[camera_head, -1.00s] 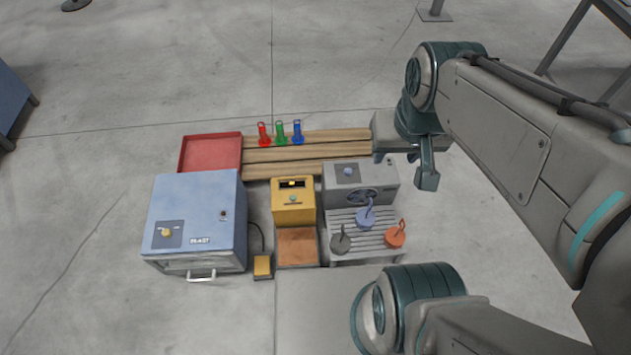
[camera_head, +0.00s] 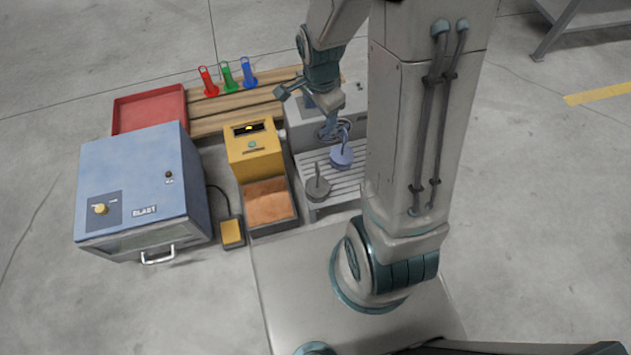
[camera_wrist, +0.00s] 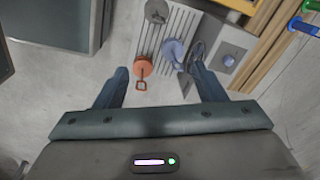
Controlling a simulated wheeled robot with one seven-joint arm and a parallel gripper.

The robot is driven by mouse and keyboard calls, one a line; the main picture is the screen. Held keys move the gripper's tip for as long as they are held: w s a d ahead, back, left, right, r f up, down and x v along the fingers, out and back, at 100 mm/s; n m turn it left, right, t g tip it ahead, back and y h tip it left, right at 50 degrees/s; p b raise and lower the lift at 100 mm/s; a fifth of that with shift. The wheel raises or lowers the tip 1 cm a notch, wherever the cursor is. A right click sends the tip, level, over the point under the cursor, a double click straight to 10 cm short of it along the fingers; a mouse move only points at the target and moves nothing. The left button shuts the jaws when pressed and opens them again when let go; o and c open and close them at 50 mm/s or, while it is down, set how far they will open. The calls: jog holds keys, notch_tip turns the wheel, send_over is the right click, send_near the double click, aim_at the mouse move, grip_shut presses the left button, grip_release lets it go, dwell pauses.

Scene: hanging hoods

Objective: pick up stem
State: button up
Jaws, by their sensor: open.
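Three round pieces with upright stems stand on a slatted rack (camera_head: 325,190). The grey piece (camera_head: 318,188) is nearest the front, and the blue piece (camera_head: 341,156) is behind it. The orange piece (camera_wrist: 143,67), with a looped stem end, shows only in the wrist view; my arm hides it in the head view. My gripper (camera_head: 305,106) is open and empty above the rack. In the wrist view its fingers (camera_wrist: 160,72) spread on either side of the orange and blue pieces, apparently above them. I cannot tell which stem is meant.
A grey fan box (camera_head: 300,118) stands behind the rack. A yellow machine (camera_head: 253,150) and blue blast cabinet (camera_head: 130,180) stand left. Red, green and blue upright pieces (camera_head: 228,78) stand on wooden planks beside a red tray (camera_head: 150,108).

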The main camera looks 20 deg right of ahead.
aim_at(318, 166)
jog(key=f+m+b, duration=0.1)
jog(key=f+b, duration=0.2)
jog(key=f, duration=0.5)
jog(key=w+f+m+b, duration=0.1)
jog(key=f+m+b, duration=0.1)
jog(key=f, duration=0.6)
jog(key=f+m+b, duration=0.1)
jog(key=f+b, duration=0.3)
jog(key=f, duration=0.4)
jog(key=shift+w+a+f+m+g, duration=0.15)
jog(key=shift+w+f+m+g, duration=0.1)
jog(key=shift+f+m+g, duration=0.15)
jog(key=shift+w+d+f+b, duration=0.15)
jog(key=shift+f+b, duration=0.8)
jog(key=shift+f, duration=0.55)
jog(key=shift+s+d+f+b, duration=0.1)
jog(key=shift+f+b, duration=0.85)
jog(key=shift+f, duration=0.55)
jog(key=c, duration=1.4)
jog(key=shift+r, duration=0.2)
